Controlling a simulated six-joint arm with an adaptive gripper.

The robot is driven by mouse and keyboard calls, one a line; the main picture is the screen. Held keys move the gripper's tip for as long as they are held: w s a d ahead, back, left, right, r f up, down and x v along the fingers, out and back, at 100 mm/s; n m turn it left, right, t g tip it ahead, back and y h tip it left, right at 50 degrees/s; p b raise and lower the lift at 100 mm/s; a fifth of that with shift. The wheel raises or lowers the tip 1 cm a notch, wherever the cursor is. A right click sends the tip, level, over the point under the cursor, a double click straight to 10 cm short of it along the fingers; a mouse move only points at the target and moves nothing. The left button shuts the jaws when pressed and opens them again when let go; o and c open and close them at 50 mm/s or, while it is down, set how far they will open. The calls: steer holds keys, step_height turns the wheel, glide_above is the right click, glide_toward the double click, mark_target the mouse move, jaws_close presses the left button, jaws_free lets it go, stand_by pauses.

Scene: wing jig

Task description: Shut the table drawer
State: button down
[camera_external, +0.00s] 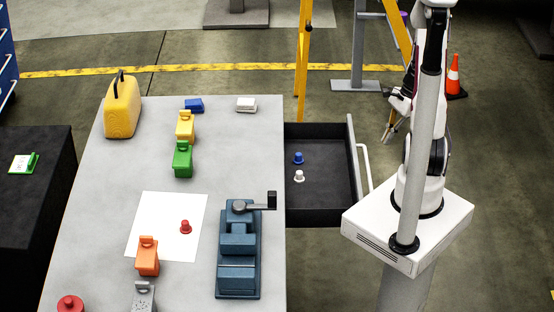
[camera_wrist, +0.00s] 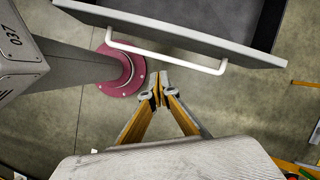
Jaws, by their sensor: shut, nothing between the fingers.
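The table drawer (camera_external: 328,213) is pulled out from the right side of the grey table (camera_external: 110,190). It is dark inside and holds a blue peg (camera_external: 298,158) and a white peg (camera_external: 299,176). Its white handle (camera_external: 363,168) is on the outer right face. In the wrist view the drawer front (camera_wrist: 185,35) and the handle (camera_wrist: 165,57) cross the top. My gripper (camera_wrist: 161,77) is shut and empty, its tips a little below the handle in that picture. In the external view my gripper (camera_external: 387,139) hangs to the right of the drawer, apart from it, partly behind my arm.
A blue vise (camera_external: 238,250) stands on the table near its right edge, its lever reaching toward the drawer side. Yellow ladder legs (camera_external: 302,60) stand behind the drawer. An orange cone (camera_external: 454,78) stands on the floor behind my arm. Floor shows between drawer and gripper.

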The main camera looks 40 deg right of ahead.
steer(key=shift+w+d+f+m+t+h, duration=0.15)
steer(key=shift+w+d+f+m+t, duration=0.1)
steer(key=shift+w+d+m, duration=0.55)
steer(key=shift+w+d+f+m+t+h, duration=0.1)
steer(key=shift+w+d+f+m+t, duration=0.25)
steer(key=shift+m, duration=0.65)
steer(key=shift+w+d+f+m+t+h, duration=0.1)
steer(key=shift+w+d+f+m+h, duration=0.05)
steer(key=shift+w+d+m, duration=0.6)
steer(key=shift+s+f, duration=0.1)
steer(key=shift+s, duration=0.05)
steer(key=x, duration=0.7)
steer(key=w+a+x, duration=0.1)
steer(key=x, duration=0.2)
steer(key=shift+a, duration=0.15)
steer(key=shift+w+a, duration=0.75)
steer(key=shift+w, duration=0.1)
steer(key=shift+w+a, duration=0.1)
